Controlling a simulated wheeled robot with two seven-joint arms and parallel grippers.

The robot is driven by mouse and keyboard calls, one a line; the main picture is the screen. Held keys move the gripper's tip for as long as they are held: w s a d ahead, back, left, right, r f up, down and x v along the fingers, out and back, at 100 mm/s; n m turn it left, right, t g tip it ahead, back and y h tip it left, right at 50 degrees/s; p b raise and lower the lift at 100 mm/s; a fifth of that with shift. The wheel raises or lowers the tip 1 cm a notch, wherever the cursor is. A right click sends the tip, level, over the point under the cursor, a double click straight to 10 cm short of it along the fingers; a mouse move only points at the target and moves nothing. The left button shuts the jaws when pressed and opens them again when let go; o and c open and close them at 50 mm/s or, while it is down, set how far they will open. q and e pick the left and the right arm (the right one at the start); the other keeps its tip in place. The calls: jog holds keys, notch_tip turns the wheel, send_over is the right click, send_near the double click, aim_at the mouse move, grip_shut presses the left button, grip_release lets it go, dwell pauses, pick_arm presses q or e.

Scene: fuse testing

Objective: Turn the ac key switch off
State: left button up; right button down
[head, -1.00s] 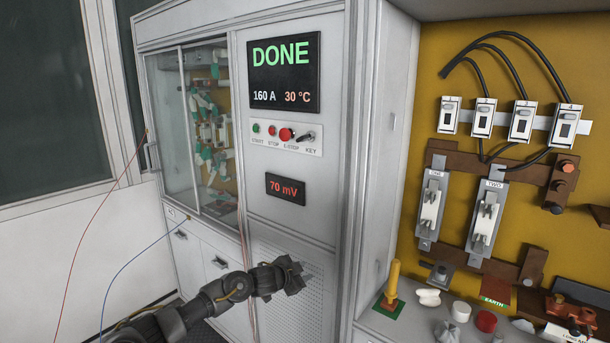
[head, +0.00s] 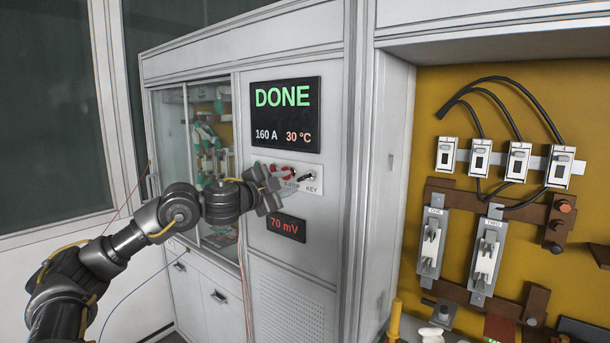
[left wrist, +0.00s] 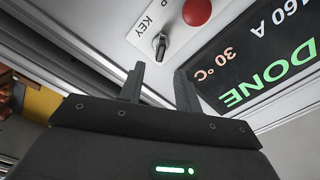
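The key switch (head: 306,176) is a dark knob on a light plate labelled KEY, below the black display on the grey cabinet. In the left wrist view the key switch (left wrist: 160,44) is just beyond my left gripper's fingertips. My left gripper (head: 278,189) is in front of the plate, to the left of the key switch. In the left wrist view its two fingers (left wrist: 160,78) stand apart with nothing between them. The fingers do not appear to touch the knob. My right gripper is not in view.
The red E-stop button (left wrist: 197,12) is close beside the key switch. The display (head: 286,113) reads DONE, 160 A and 30 °C. A smaller display (head: 286,226) reads 70 mV. A yellow panel (head: 440,110) with fuses and cables is at the right.

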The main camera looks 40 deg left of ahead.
aim_at(303, 177)
pick_arm(q)
jog(key=w+p, duration=0.3)
jog(key=w, duration=0.4)
jog(key=shift+w+a+r, duration=0.1)
jog(key=shift+w+r, duration=0.05)
jog(key=shift+w, duration=0.65)
grip_shut()
